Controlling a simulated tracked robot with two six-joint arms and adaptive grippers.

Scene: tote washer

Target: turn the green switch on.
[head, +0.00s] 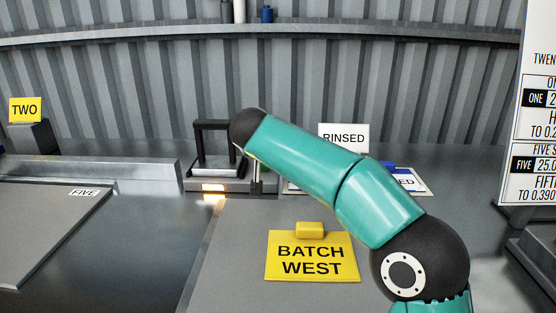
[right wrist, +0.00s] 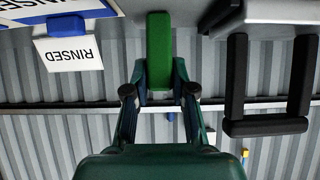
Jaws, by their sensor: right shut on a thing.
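The green switch (right wrist: 160,45) shows as a green lever in the right wrist view, which looks upside down. My right gripper (right wrist: 160,86) is shut on it, with a dark finger on each side. In the head view my teal right arm reaches in from the lower right, and its forearm and dark wrist hide the switch and the fingers. Which way the switch is set cannot be told. My left gripper is in neither view.
A dark handle frame (head: 213,125) stands just left of my wrist, also close by in the right wrist view (right wrist: 236,85).

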